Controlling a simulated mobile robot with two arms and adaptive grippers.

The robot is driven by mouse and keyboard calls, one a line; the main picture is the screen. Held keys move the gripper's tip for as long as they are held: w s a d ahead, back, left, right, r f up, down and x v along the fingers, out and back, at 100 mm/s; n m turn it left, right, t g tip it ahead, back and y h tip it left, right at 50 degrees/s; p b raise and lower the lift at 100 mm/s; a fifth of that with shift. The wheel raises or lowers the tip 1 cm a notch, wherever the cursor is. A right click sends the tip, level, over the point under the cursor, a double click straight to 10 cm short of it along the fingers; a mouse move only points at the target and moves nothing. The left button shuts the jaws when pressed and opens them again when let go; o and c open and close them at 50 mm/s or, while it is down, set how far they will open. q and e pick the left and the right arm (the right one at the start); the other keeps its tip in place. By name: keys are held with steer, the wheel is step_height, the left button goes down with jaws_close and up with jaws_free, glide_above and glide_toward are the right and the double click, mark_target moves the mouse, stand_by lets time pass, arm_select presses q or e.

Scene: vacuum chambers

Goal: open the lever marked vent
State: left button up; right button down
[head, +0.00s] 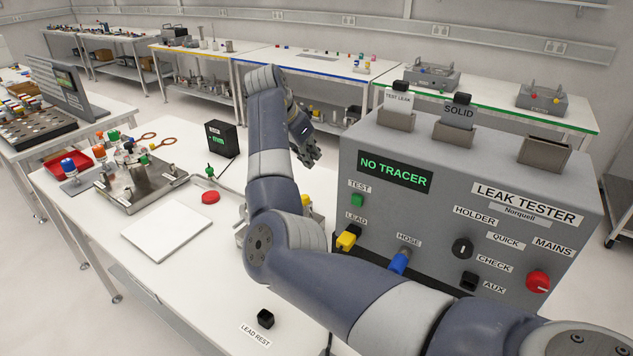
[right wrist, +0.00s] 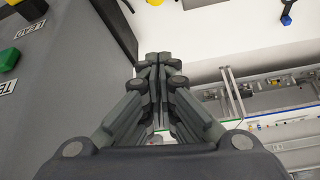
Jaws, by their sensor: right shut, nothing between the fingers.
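No lever with a readable "vent" label shows. In the head view, a metal chamber plate (head: 150,188) with fittings stands on the white table at the left. A small green-topped valve (head: 209,171) is beside it, with a hose running right, and a red round knob (head: 210,197) lies nearby. My right gripper (head: 312,158) is in the air left of the leak tester, well right of the chamber plate. Its fingers are shut and empty, as the right wrist view (right wrist: 160,60) also shows. My right arm hides part of the table. My left gripper is not in view.
The large grey leak tester (head: 375,215) stands close to my right arm. A black display box (head: 222,138) stands between the chamber plate and my gripper. A white pad (head: 167,231), a red tray (head: 72,166) and a black lead rest (head: 265,319) are on the table.

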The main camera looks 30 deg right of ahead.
steer(key=p, duration=0.6)
glide_above(307, 209)
steer(key=d, duration=0.2)
step_height(307, 209, down, 9)
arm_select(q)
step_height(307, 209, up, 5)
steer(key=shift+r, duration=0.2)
arm_select(e)
steer(key=shift+w+d+f, duration=0.1)
steer(key=shift+w+f, duration=0.1)
steer(key=shift+f, duration=0.1)
arm_select(q)
steer(key=shift+b, duration=0.35)
